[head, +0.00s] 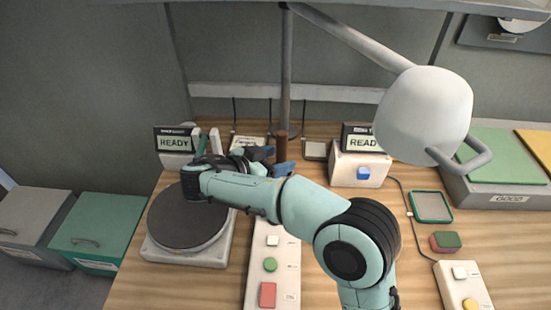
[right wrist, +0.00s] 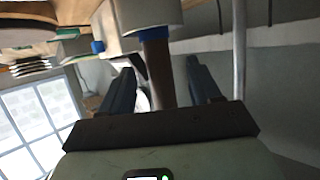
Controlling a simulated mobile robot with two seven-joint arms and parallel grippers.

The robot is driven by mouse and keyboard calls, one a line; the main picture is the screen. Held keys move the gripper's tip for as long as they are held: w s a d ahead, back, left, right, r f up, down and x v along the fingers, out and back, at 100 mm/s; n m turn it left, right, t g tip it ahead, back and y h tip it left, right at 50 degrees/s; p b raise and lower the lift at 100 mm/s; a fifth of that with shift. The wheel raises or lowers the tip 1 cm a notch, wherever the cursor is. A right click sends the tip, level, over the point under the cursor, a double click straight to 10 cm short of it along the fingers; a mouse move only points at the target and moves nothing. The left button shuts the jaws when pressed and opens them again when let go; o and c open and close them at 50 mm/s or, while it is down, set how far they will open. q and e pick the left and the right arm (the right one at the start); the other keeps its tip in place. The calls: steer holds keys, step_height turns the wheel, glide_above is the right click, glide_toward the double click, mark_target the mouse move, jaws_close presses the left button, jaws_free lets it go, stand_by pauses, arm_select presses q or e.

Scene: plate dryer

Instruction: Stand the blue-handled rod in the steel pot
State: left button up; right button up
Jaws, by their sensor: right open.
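My right gripper (head: 277,160) is at the back middle of the bench in the head view, its two dark blue fingers apart. An upright brown rod-like piece (head: 281,146) shows at the fingers. In the right wrist view a brown shaft (right wrist: 156,72) runs between the open fingers of the right gripper (right wrist: 158,70), with a gap on both sides. I cannot make out the steel pot; my arm covers part of the bench. My left gripper is out of view.
A round dark plate (head: 185,220) on a pale base is left of my forearm. Two READY displays (head: 175,143) (head: 366,143) stand at the back. A white lamp (head: 425,112) hangs at the right. A button panel (head: 268,268) lies below my arm. Grey post (head: 286,65) rises behind.

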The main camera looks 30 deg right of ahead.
steer(key=shift+a, duration=0.1)
steer(key=v, duration=1.3)
steer(key=shift+p, duration=0.3)
steer(key=shift+r, duration=0.15)
